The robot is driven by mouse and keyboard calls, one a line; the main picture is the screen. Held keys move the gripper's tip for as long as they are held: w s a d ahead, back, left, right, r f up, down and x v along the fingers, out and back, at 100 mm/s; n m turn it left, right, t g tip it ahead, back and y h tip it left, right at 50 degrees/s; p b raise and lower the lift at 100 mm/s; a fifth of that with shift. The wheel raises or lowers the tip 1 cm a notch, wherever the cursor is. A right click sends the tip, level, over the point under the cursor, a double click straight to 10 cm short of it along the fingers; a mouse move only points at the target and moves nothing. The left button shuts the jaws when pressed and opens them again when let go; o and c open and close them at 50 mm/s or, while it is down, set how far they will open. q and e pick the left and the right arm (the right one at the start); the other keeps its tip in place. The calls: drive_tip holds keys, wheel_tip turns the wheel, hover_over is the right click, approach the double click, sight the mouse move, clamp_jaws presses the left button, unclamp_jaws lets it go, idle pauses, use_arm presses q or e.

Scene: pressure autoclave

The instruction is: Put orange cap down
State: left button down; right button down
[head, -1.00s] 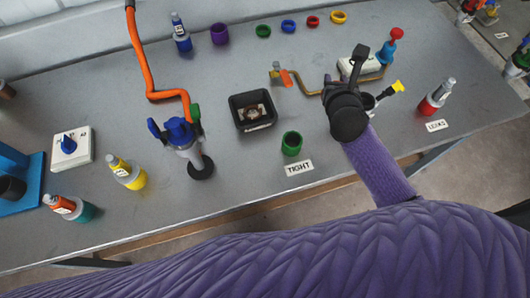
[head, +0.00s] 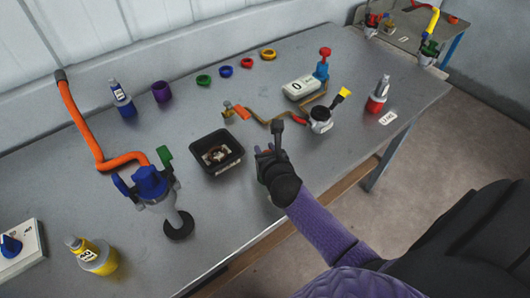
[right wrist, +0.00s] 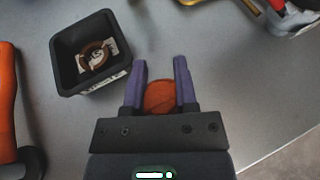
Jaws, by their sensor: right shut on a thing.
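The orange cap (right wrist: 160,97) shows in the right wrist view as a round orange piece between the two purple fingers of my right gripper (right wrist: 160,80). The gripper is shut on it. In the head view my right gripper (head: 268,152) is over the front part of the table, just right of the black tray (head: 241,153). The cap cannot be made out there. I cannot tell whether the cap touches the tabletop. My left gripper is out of view.
The black tray (right wrist: 65,75) holds a brown ring and a label. An orange hose (head: 77,122) and a blue-handled fitting (head: 150,182) stand left. A white-bodied pot (head: 320,121) and brass pipe (head: 259,119) lie to the right. Bare grey tabletop surrounds the gripper.

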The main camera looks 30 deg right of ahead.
drive_tip(key=shift+f, duration=0.1)
drive_tip(key=shift+f+b, duration=0.3)
drive_tip(key=shift+c, duration=2)
unclamp_jaws()
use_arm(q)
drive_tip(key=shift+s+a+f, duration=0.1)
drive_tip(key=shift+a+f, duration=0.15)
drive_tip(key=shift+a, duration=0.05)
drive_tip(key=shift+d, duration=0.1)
use_arm(e)
drive_tip(key=shift+r, duration=0.25)
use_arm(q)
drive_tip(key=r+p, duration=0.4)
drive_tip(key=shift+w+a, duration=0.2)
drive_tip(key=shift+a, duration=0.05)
use_arm(e)
drive_tip(key=v, duration=1.2)
drive_tip(key=shift+r, duration=0.25)
